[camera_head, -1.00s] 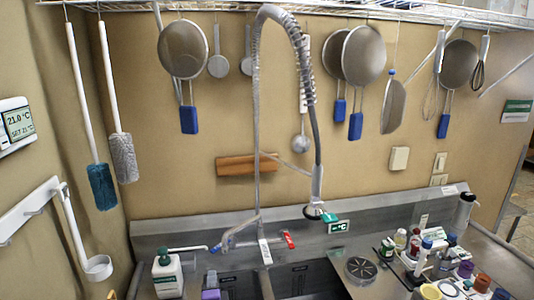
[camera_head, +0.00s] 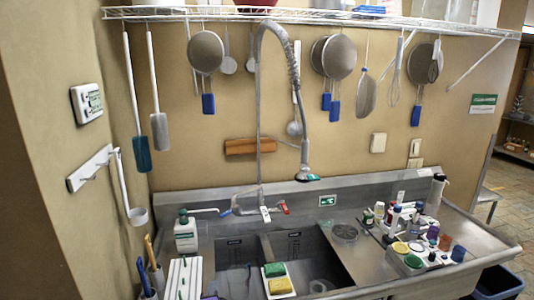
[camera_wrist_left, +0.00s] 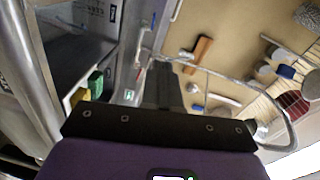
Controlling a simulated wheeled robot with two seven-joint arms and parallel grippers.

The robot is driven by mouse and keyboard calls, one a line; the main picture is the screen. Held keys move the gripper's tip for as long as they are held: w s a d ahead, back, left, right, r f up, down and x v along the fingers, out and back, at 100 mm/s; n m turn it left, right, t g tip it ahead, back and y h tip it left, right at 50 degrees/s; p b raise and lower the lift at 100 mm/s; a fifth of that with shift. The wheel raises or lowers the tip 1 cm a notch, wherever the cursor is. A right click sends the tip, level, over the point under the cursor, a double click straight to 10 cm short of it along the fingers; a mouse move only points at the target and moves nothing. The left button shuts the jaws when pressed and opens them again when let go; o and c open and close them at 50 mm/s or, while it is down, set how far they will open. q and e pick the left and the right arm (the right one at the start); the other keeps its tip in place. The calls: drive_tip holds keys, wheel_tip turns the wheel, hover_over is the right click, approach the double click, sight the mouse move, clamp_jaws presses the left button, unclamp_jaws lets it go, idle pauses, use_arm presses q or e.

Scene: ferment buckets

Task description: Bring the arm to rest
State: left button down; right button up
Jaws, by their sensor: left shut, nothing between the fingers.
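My left gripper (camera_wrist_left: 165,85) shows in the left wrist view, with its dark fingers together and nothing between them. It is tilted, with the wall and the sink area beyond it. I cannot make out either gripper in the head view. The steel sink (camera_head: 235,252) lies below the spring-hose tap (camera_head: 294,75). A tray with a green sponge (camera_head: 275,269) and a yellow sponge (camera_head: 280,286) sits at the sink. They also show in the left wrist view, the green one (camera_wrist_left: 95,82) above the yellow.
A soap bottle (camera_head: 186,235) stands left of the sink. Bottles and jars crowd a tray (camera_head: 412,264) on the right counter. Pans, strainers and brushes (camera_head: 143,155) hang on the wall under a wire shelf (camera_head: 400,20). A dark blue bin (camera_head: 500,281) stands at lower right.

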use_arm(q)
drive_tip(key=s+d+f+n+g+h+b, duration=0.1)
drive_tip(key=s+f+n+g+b, duration=0.15)
drive_tip(key=s+f, duration=0.45)
drive_tip(key=s+f+n+g+h+b, duration=0.1)
drive_tip(key=s+f+n+g, duration=0.2)
drive_tip(key=f, duration=0.9)
drive_tip(key=s+d+f+n+g+h+b, duration=0.1)
drive_tip(key=s+f+n+g+h+b, duration=0.2)
drive_tip(key=f, duration=0.6)
drive_tip(key=s+d+f+n+g, duration=0.1)
drive_tip(key=s+f+n+g, duration=0.1)
drive_tip(key=s, duration=0.5)
drive_tip(key=s+d+f+n+g+h+b, duration=0.1)
drive_tip(key=s+d+f+n+g, duration=0.1)
drive_tip(key=s, duration=0.5)
drive_tip(key=s+d+f+n+g+b, duration=0.1)
drive_tip(key=s+d+f+n+g, duration=0.1)
drive_tip(key=s+f+n, duration=0.3)
drive_tip(key=shift+s+f+g+h, duration=0.35)
drive_tip(key=shift+s+g+h, duration=0.05)
drive_tip(key=shift+s+g, duration=0.5)
use_arm(e)
wheel_tip(320, 180, down, 10)
drive_tip(key=w, duration=0.1)
drive_tip(key=shift+w+r, duration=0.15)
drive_tip(key=shift+w, duration=0.05)
